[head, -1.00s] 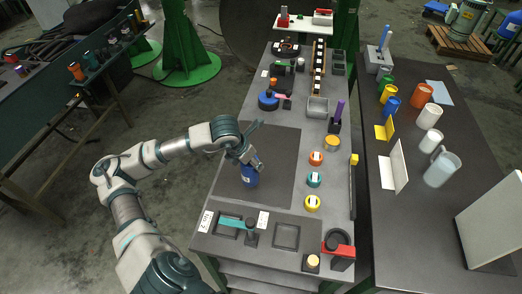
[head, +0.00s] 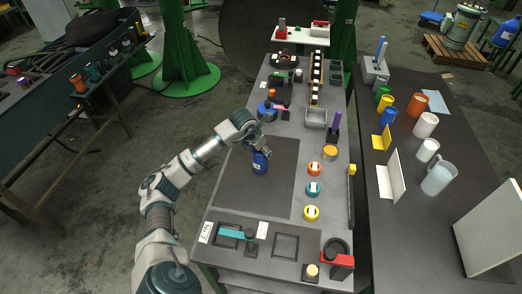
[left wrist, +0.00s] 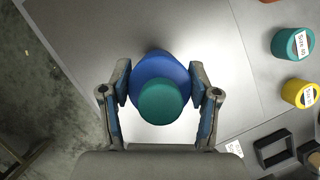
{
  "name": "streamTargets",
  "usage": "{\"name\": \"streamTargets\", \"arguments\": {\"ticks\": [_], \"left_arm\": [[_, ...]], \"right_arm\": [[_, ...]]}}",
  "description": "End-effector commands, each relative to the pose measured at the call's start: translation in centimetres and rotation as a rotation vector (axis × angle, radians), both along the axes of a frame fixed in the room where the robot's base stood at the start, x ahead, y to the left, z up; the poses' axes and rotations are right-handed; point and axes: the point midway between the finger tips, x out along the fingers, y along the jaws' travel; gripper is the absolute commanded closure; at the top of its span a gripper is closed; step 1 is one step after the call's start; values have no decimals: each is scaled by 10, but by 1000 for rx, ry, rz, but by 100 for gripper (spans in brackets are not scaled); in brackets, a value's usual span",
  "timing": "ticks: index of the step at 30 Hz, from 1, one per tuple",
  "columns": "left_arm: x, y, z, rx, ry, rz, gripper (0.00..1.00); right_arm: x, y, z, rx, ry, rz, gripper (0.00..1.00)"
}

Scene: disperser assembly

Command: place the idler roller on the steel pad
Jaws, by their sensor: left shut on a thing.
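My left gripper (head: 262,149) is shut on a blue cylinder (head: 260,163) with a narrower teal top, over the dark flat pad (head: 240,190) on the middle table. In the left wrist view its fingers (left wrist: 162,105) flank the blue body (left wrist: 162,68), and the teal top (left wrist: 160,103) faces the camera. I cannot tell whether the blue cylinder touches the surface. I cannot be sure that it is the idler roller or that the dark pad is the steel pad. My right gripper is not in view.
Right of the pad stand an orange (head: 314,168), a teal (head: 313,188) and a yellow (head: 311,212) labelled cylinder. Square recessed fixtures (head: 285,247) and a red-topped black part (head: 338,258) lie along the near edge. Most of the dark pad is clear.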

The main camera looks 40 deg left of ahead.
Motion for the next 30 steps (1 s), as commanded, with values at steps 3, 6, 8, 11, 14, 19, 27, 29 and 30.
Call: {"name": "streamTargets", "arguments": {"ticks": [3,6,8,11,14,19,27,29,30], "left_arm": [[0,1,1,-1,-4,1,100],[0,2,1,-2,-4,1,100],[0,2,-1,-2,-1,1,31],[0,2,0,-2,-1,1,14],[0,1,0,-2,-1,1,14],[0,1,0,-1,-1,1,14],[-12,2,31,2,-6,1,14],[-17,2,45,2,-6,1,14],[-21,2,54,2,-6,1,14]], "right_arm": [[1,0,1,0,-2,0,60],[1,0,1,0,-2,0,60],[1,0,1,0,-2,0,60],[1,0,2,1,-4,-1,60],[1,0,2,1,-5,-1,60],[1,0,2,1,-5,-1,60],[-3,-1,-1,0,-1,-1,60],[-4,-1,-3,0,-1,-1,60],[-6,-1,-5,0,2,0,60]]}}
